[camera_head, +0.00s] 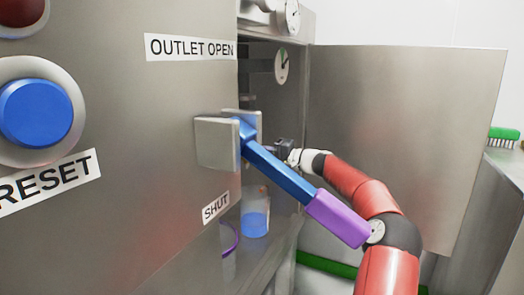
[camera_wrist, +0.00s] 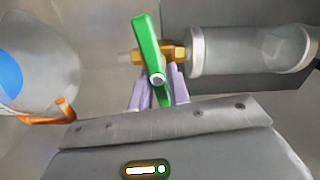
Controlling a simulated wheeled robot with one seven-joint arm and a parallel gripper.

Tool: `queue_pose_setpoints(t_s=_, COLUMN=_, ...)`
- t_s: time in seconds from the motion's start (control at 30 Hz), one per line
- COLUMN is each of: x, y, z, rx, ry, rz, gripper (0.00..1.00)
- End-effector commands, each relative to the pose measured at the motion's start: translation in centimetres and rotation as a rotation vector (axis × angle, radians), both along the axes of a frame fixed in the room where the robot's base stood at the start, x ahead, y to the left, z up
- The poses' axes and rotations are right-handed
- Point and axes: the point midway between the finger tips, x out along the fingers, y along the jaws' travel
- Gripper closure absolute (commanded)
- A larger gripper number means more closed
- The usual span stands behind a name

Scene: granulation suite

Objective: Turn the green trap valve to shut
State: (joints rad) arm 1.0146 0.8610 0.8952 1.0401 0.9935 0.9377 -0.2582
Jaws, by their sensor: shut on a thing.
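The green trap valve handle (camera_wrist: 148,42) sits on a brass valve body (camera_wrist: 172,54) in the wrist view. The handle runs roughly up and down the picture, across the level line of the brass body. My gripper (camera_wrist: 158,91) is shut on the handle's near end, with one pale finger on each side. In the head view my gripper (camera_head: 286,151) is inside the cabinet, partly behind the blue lever. I cannot make out the green valve there.
A clear cylinder (camera_wrist: 250,50) joins the valve's right side. A vessel with blue contents (camera_wrist: 28,65) is at left; the head view shows a blue-filled bottle (camera_head: 255,222). A blue lever with purple grip (camera_head: 338,217) crosses before my arm. The cabinet door (camera_head: 405,130) stands open.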

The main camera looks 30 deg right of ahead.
Motion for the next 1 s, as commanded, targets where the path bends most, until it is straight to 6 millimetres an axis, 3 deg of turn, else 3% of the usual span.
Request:
queue_pose_setpoints(t_s=0.3, x=0.02, y=0.06, z=-0.12, rx=0.111, ry=0.087, rz=0.001, gripper=1.0)
queue_pose_setpoints(t_s=0.9, x=0.02, y=0.05, z=-0.27, rx=0.138, ry=0.109, rz=0.002, gripper=1.0)
queue_pose_setpoints(t_s=0.93, x=0.02, y=0.05, z=-0.28, rx=0.138, ry=0.109, rz=0.002, gripper=0.8)
queue_pose_setpoints(t_s=1.0, x=0.01, y=0.05, z=-0.27, rx=0.138, ry=0.109, rz=0.001, gripper=0.71)
